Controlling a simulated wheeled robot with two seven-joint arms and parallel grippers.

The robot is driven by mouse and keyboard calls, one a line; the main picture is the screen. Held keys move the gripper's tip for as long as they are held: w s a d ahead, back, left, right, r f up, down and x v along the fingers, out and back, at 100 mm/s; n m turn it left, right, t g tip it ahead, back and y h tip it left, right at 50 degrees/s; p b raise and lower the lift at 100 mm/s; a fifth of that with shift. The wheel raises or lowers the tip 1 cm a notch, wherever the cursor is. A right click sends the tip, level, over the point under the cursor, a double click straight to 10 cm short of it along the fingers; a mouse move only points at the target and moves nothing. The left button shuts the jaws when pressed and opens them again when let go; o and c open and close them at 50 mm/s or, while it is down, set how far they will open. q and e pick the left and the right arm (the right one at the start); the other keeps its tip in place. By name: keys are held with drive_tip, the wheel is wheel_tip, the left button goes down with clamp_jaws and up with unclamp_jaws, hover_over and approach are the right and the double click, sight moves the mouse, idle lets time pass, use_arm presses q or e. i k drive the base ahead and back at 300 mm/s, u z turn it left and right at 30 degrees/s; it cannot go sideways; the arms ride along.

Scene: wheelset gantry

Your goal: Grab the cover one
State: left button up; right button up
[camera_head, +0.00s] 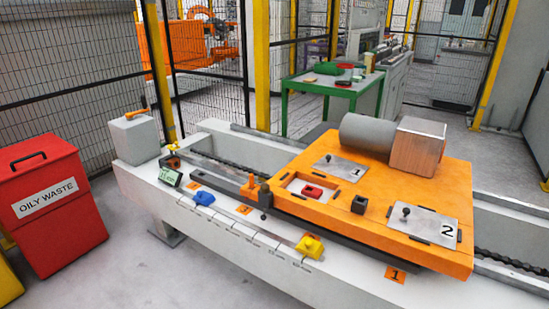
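Cover one is a flat grey metal plate (341,170) marked "1", with a small dark knob on its left part. It lies on the orange carriage (300,160), towards its back left, just in front of the grey motor cylinder. A second grey plate (424,225) marked "2", also with a dark knob, lies at the carriage's right end. Between them and to the left, a light-edged opening (296,184) in the carriage shows a red part (313,191) inside. Neither of my grippers is in view.
The motor (368,134) with its metal box (417,146) stands behind the plates. A small black block (359,204) sits between the plates. The carriage rests on a long white gantry bed (240,229). A red oily waste bin (46,192) stands at left, a green table (331,84) behind.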

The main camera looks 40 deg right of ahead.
sight(349, 170)
drive_tip(key=u, duration=0.3)
drive_tip(key=i, duration=1.25)
drive_tip(key=z, duration=0.25)
